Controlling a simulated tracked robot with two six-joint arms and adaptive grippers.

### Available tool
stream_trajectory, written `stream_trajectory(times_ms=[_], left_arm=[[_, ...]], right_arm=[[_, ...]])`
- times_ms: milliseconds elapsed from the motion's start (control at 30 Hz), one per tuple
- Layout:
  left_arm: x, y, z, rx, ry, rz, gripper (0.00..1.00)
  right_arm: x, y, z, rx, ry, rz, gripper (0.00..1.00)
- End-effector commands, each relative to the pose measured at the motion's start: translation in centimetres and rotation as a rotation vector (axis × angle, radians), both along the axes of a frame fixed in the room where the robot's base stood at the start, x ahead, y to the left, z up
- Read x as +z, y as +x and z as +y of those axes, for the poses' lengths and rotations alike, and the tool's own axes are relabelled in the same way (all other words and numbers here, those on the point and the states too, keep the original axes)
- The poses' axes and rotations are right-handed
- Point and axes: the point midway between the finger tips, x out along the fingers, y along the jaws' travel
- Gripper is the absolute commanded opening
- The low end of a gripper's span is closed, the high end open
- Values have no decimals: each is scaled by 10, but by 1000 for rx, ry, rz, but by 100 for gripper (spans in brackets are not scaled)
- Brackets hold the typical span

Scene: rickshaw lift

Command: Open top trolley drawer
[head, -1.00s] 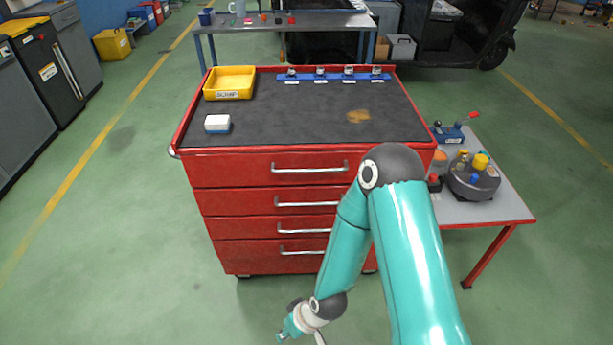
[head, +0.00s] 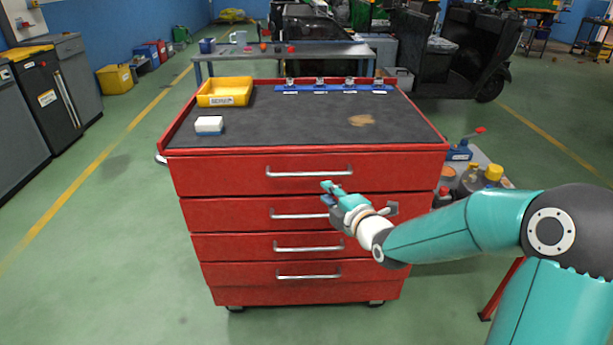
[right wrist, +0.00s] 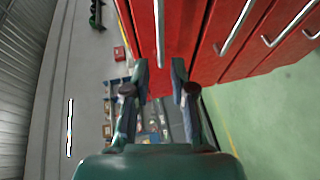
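The red trolley (head: 185,180) stands ahead with its drawers shut. The top drawer (head: 220,174) has a silver bar handle (head: 308,172). My right gripper (head: 328,192) is in front of the trolley and appears just below the right part of that handle in the head view. In the right wrist view its two fingers (right wrist: 160,75) are spread with an empty gap. The top drawer handle (right wrist: 159,30) lines up with this gap, beyond the fingertips, and no contact shows. My left gripper is not in view.
Lower drawer handles (head: 300,214) sit close below. On the trolley top are a yellow bin (head: 225,92), a white-and-blue block (head: 209,125) and a blue rack (head: 333,88). A side table (head: 490,160) stands at the right.

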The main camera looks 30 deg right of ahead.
Motion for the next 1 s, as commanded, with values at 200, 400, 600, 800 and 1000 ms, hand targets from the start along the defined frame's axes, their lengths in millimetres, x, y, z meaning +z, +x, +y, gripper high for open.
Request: stream_trajectory(times_ms=[200, 400, 600, 800, 1000], left_arm=[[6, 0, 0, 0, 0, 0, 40], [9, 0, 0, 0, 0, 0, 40], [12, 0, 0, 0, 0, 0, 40], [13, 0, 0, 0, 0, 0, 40], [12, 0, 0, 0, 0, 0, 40]], right_arm=[[-10, 48, -6, 2, 3, 1, 24], [-17, 88, -12, 1, 2, 2, 24], [-23, 116, -17, 1, 3, 1, 24], [-25, 127, -19, 0, 3, 1, 24], [-25, 128, -19, 0, 3, 2, 24]])
